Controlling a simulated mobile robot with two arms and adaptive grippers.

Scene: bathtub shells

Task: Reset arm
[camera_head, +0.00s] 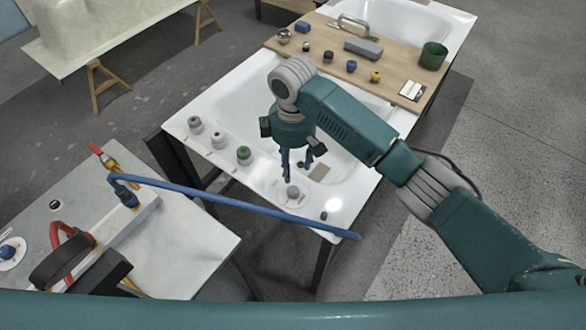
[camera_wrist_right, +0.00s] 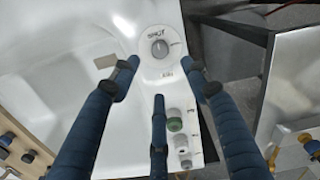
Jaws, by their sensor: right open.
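My right arm comes in from the right in the head view. Its gripper (camera_head: 299,163) hangs over the near rim of the white bathtub shell (camera_head: 225,110), fingers pointing down. In the right wrist view its blue fingers (camera_wrist_right: 159,85) are spread apart with nothing between them. A grey knob on a round white plate marked "SHOT" (camera_wrist_right: 160,47) shows beyond the fingertips; it also shows in the head view (camera_head: 292,192).
A green-topped knob (camera_head: 244,155) and two grey ones stand along the tub rim. A wooden board (camera_head: 315,68) with small jars and a green cup (camera_head: 433,55) lies across the shells.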

